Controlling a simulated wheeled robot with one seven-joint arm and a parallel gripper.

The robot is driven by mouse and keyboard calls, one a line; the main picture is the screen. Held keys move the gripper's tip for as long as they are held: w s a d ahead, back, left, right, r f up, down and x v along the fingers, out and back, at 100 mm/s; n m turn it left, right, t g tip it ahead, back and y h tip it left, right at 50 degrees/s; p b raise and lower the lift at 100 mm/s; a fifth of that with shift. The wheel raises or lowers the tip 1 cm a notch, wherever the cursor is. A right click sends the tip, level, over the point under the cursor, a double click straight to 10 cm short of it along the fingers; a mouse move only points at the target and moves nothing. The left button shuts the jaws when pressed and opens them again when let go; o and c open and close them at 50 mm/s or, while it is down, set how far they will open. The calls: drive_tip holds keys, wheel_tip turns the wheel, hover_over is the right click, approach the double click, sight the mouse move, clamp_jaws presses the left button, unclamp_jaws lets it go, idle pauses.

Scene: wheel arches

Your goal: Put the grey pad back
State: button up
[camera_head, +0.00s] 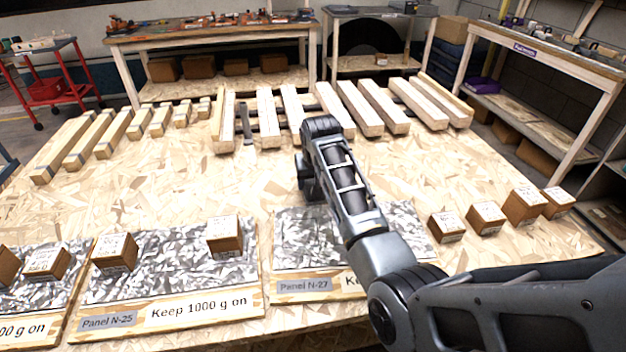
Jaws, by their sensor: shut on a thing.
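My gripper (308,192) is at the end of my arm, low over the board just beyond Panel N-27 (300,287). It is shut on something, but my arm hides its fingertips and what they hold. I cannot identify a grey pad for certain. A dark grey bar-like piece (244,126) stands among the wooden beams, left of my gripper and farther back. Panel N-27 has a mottled grey top with no box on its visible part; my arm covers some of it and its label.
Panel N-25 (172,305) carries two cardboard boxes. Several small boxes (486,217) stand at the right. Wooden beams (360,108) line the board's back, with shorter ones (97,135) at the left. The board (200,185) between beams and panels is mostly clear.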

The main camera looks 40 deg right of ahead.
drive_tip(key=o, duration=1)
drive_tip(key=shift+f, duration=0.1)
drive_tip(key=v, duration=1.2)
